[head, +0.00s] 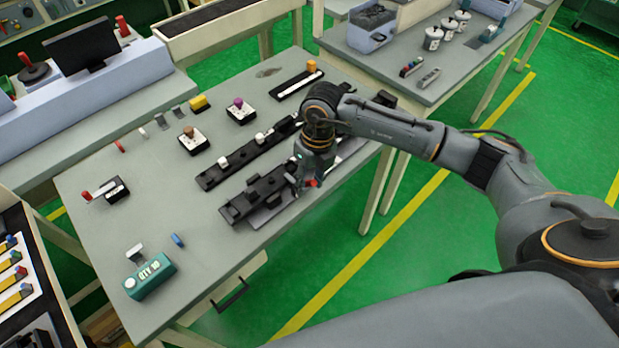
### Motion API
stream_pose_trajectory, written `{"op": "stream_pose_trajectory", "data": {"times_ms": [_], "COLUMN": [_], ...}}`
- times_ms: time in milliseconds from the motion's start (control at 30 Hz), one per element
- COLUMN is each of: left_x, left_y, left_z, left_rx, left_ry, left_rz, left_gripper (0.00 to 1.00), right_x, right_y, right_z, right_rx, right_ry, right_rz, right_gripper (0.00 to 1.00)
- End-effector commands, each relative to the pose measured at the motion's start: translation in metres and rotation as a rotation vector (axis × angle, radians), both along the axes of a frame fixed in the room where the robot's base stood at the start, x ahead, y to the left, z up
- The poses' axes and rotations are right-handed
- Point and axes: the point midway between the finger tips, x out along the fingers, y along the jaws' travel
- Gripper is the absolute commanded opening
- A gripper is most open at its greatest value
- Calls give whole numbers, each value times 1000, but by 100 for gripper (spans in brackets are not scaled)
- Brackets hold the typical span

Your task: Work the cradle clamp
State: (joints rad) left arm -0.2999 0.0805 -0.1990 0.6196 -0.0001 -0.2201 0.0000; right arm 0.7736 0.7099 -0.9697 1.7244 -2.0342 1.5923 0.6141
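A long black fixture (247,207), which looks like the cradle, lies near the front right edge of the grey table. My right gripper (308,182) points down at its right end. A small red piece, perhaps the clamp's handle (314,183), shows right at the fingertips. I cannot tell whether the fingers touch or hold it. My gripper and wrist hide that end of the fixture, and the fingers are too small to read. My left gripper is not in view.
Behind the fixture lies a second black rail (222,170) with white pieces. A small box with a red lever (113,190) stands at the left. A green "QTY 10" box (150,276) sits front left. Several knobbed boxes stand further back.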

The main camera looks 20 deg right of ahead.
Motion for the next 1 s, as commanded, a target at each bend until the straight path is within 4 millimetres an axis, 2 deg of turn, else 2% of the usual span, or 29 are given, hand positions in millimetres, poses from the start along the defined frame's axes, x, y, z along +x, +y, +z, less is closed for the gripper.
{"op": "stream_pose_trajectory", "data": {"times_ms": [333, 367, 533, 867, 1000], "left_x": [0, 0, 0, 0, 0], "left_y": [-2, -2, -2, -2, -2], "left_z": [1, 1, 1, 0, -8], "left_rx": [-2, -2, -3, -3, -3], "left_ry": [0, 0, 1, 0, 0], "left_rz": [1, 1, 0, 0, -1], "left_gripper": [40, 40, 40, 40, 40], "right_x": [0, 0, 0, 0, -2], "right_y": [0, 0, 0, 0, -1], "right_z": [-5, -5, -5, -5, -9], "right_rx": [-1, -1, -1, 0, 8], "right_ry": [0, 0, 0, -4, -27], "right_rz": [0, 0, 0, -1, 0], "right_gripper": [38, 34, 0, 0, 0]}}
